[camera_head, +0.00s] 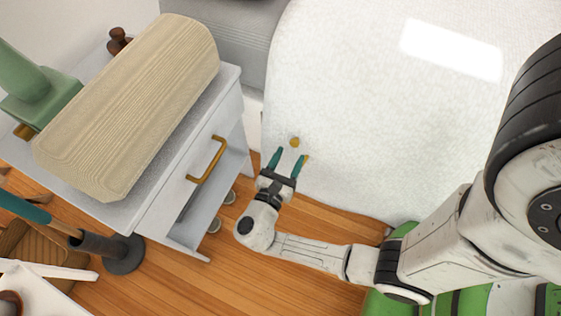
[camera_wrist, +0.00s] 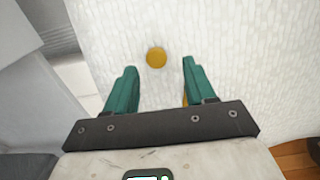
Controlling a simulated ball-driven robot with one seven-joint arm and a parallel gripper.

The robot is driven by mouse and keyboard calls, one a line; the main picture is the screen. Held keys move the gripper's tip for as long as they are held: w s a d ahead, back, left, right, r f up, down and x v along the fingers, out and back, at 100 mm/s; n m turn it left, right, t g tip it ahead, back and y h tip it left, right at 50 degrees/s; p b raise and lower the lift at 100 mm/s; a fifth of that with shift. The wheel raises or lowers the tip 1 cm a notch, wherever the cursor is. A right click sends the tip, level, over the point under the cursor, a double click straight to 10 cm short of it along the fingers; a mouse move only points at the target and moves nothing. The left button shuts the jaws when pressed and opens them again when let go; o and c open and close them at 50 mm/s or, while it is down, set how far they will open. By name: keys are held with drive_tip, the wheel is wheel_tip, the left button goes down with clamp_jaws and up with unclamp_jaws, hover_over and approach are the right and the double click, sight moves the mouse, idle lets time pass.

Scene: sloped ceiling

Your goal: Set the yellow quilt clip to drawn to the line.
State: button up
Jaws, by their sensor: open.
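The yellow quilt clip (camera_head: 294,142) shows as a small round yellow spot on the white quilt (camera_head: 330,110). It also shows in the wrist view (camera_wrist: 156,57), between and just beyond my fingertips. My gripper (camera_head: 287,158) is open and empty, its teal fingers pointing at the quilt. A second bit of yellow shows beside the right finger in both views, mostly hidden by that finger in the wrist view; I cannot tell what it is. I cannot make out a line on the quilt.
A white nightstand (camera_head: 165,215) with a brass handle (camera_head: 208,160) stands left of my gripper. A beige ribbed block (camera_head: 135,100) and a green lamp-like object (camera_head: 35,85) are on it. Wooden floor (camera_head: 290,225) lies below the quilt's edge.

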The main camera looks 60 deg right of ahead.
drive_tip(key=a, duration=0.7)
drive_tip(key=shift+s+p, duration=0.15)
drive_tip(key=shift+p, duration=0.25)
drive_tip(key=shift+d, duration=0.1)
